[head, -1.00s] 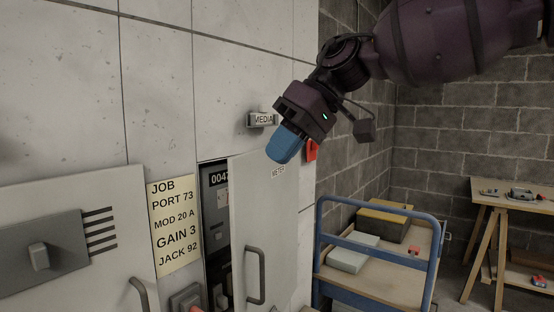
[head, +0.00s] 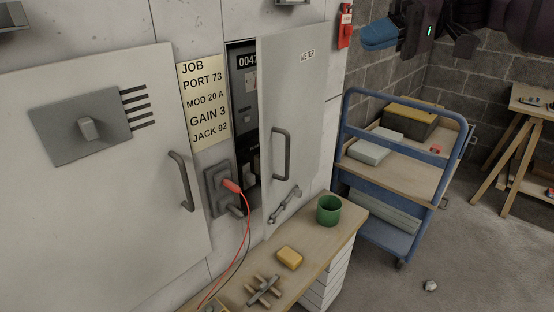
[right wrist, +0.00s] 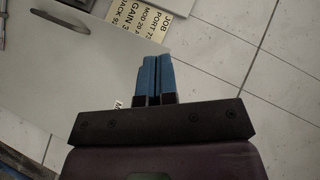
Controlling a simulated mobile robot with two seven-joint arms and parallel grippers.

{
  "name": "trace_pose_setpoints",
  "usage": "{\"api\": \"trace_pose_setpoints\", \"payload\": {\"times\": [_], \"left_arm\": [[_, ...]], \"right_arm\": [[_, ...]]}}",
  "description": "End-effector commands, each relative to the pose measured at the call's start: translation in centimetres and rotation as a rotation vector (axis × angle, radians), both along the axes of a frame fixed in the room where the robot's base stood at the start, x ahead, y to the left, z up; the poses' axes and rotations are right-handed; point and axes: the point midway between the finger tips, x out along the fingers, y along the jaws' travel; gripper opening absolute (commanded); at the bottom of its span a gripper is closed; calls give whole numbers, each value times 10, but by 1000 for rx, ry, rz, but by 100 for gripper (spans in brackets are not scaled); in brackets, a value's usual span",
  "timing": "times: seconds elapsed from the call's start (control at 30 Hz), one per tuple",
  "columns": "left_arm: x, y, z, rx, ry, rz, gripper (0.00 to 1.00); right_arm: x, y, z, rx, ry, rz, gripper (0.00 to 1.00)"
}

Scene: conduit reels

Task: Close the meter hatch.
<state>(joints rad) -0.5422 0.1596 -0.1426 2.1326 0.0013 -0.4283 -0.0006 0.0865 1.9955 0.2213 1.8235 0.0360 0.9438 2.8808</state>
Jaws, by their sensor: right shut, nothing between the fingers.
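The meter hatch (head: 305,90) is a pale grey door with a METER label and a dark bar handle (head: 281,153). It stands ajar. A dark gap along its left side shows the meter recess (head: 243,90) with a 0047 counter. My right gripper (head: 368,40) has blue fingers and is at the top right, to the right of the hatch in the picture. It is shut and empty. In the right wrist view the shut fingers (right wrist: 154,62) appear in front of the pale hatch panel (right wrist: 65,75); contact is not clear. My left gripper is not in view.
A yellow job note (head: 204,100) and a socket with a red plug (head: 232,187) are left of the hatch. Below is a bench (head: 310,250) with a green mug (head: 328,209) and yellow block (head: 289,258). A blue trolley (head: 350,115) stands right.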

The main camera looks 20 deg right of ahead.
Motion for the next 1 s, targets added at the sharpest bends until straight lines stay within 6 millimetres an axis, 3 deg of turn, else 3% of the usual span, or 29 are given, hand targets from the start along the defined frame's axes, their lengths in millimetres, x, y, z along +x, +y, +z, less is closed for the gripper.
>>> {"api": "trace_pose_setpoints", "payload": {"times": [0.37, 0.57, 0.8, 1.0], "left_arm": [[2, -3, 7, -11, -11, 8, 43], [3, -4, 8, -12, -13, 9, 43], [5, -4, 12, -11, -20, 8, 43], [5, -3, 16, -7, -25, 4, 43]], "right_arm": [[5, -55, -32, 610, 82, -199, 0], [12, -83, -62, 929, 159, -338, 0], [24, -108, -119, 1289, 328, -528, 0], [32, -107, -185, 1542, 566, -684, 0]]}}
